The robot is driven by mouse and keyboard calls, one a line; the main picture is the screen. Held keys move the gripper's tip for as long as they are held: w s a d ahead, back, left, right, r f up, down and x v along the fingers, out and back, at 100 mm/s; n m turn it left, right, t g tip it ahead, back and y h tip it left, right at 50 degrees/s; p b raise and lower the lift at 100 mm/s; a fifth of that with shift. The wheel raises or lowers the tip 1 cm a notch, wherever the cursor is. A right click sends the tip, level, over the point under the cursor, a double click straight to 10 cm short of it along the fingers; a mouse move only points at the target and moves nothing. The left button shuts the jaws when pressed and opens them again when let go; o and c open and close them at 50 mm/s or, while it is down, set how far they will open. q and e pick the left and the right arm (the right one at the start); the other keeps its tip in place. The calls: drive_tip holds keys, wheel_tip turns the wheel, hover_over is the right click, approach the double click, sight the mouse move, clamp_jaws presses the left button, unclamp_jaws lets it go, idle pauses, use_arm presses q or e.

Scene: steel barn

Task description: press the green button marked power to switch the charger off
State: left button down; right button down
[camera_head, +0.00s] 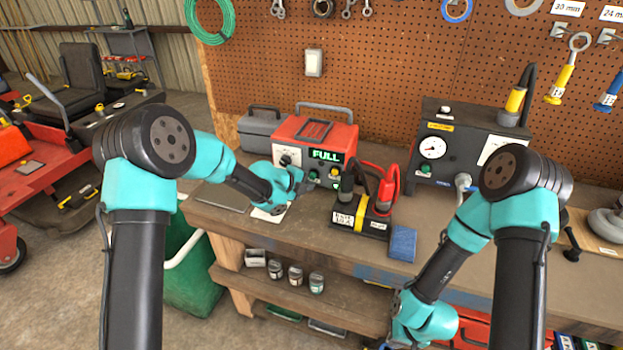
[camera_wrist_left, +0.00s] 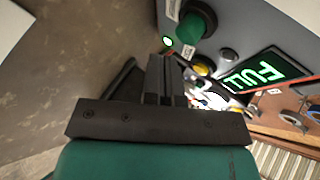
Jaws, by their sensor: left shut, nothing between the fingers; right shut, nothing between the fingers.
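The charger (camera_head: 340,135) is a red and grey box on the bench with a lit green FULL display (camera_head: 325,155). In the left wrist view, a green button (camera_wrist_left: 196,27) stands out from its grey front beside a label too oblique to read. A small lit green lamp (camera_wrist_left: 167,41) and a yellow button (camera_wrist_left: 203,69) sit nearby. My left gripper (camera_head: 307,183) is shut and empty close to the charger's front. Its fingers (camera_wrist_left: 165,78) point toward the lamp and green button; contact cannot be told. My right gripper (camera_head: 396,338) is shut, low at the bottom edge, its fingertips barely visible.
A black holder (camera_head: 374,226) with red and black clamps stands right of the charger, beside a blue block (camera_head: 403,244). A dark gauge unit (camera_head: 460,140) stands further right. A pegboard (camera_head: 390,70) rises behind. Below is a shelf with several small jars.

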use_arm(q)
drive_tip(key=shift+w, duration=0.1)
drive_tip(key=shift+w+d, duration=0.15)
drive_tip(key=shift+w, duration=0.2)
drive_tip(key=shift+w+d, duration=0.2)
drive_tip(key=shift+w, duration=0.5)
idle(1.4)
drive_tip(key=shift+s, duration=0.15)
drive_tip(key=shift+s+a, duration=0.2)
drive_tip(key=shift+s, duration=0.3)
drive_tip(key=shift+s+a, duration=0.15)
drive_tip(key=shift+s, duration=0.35)
drive_tip(key=shift+s, duration=0.15)
drive_tip(key=shift+s+a, duration=0.3)
drive_tip(key=shift+s, duration=0.6)
drive_tip(key=shift+s+a, duration=0.35)
drive_tip(key=shift+s, duration=0.55)
drive_tip(key=shift+s+a, duration=0.3)
drive_tip(key=shift+s, duration=0.6)
